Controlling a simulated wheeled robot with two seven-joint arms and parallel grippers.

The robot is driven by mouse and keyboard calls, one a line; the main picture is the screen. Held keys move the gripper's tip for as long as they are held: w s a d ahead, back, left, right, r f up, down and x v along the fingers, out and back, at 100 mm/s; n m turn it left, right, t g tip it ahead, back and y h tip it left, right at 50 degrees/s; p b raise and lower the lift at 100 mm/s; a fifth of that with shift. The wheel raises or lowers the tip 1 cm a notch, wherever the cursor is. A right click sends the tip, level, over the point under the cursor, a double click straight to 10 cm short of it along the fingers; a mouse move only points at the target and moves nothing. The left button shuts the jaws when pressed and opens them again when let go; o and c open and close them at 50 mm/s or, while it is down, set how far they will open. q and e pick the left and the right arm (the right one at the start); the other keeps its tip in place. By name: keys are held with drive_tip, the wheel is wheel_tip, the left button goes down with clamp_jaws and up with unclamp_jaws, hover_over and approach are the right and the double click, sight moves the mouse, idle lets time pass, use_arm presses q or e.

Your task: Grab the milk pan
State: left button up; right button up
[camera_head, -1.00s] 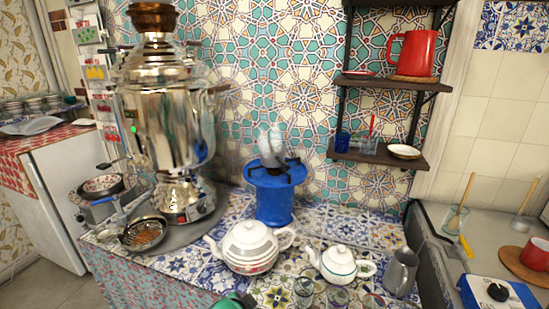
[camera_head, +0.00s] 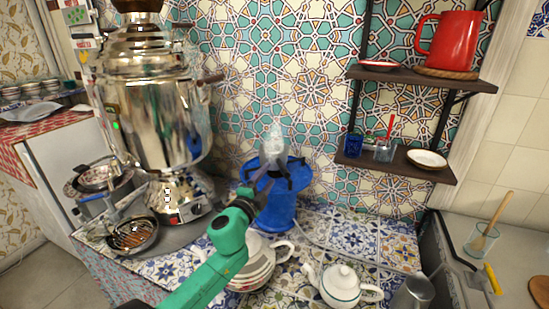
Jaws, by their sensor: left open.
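I cannot tell for sure which vessel is the milk pan. A dark pan with a bluish handle (camera_head: 98,182) sits at the left beside the samovar. A grey metal vessel (camera_head: 412,293) stands at the lower right, cut by the picture's bottom edge. My left gripper (camera_head: 267,178) reaches up over the teapots to the front of the blue burner (camera_head: 283,205). It is open and I see nothing held in it; its fingers are small and overlap the burner's top. My right gripper is out of view.
A large shiny samovar (camera_head: 155,115) stands at the left, with a round strainer-like pan (camera_head: 132,236) in front. A white teapot (camera_head: 262,262) is partly hidden behind my arm. A smaller teapot (camera_head: 340,285) stands to its right. Shelves (camera_head: 400,165) hang on the right wall.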

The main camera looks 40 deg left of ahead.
sight(278, 164)
use_arm(q)
drive_tip(key=x, duration=0.3)
drive_tip(key=p+x, duration=0.1)
drive_tip(key=x, duration=0.3)
drive_tip(key=shift+w+d+f, duration=0.15)
drive_tip(key=shift+d+f, duration=0.05)
drive_tip(key=shift+w+a+f, duration=0.1)
drive_tip(key=shift+w, duration=0.2)
drive_tip(key=shift+w+f, duration=0.1)
drive_tip(key=shift+f, duration=0.05)
clamp_jaws()
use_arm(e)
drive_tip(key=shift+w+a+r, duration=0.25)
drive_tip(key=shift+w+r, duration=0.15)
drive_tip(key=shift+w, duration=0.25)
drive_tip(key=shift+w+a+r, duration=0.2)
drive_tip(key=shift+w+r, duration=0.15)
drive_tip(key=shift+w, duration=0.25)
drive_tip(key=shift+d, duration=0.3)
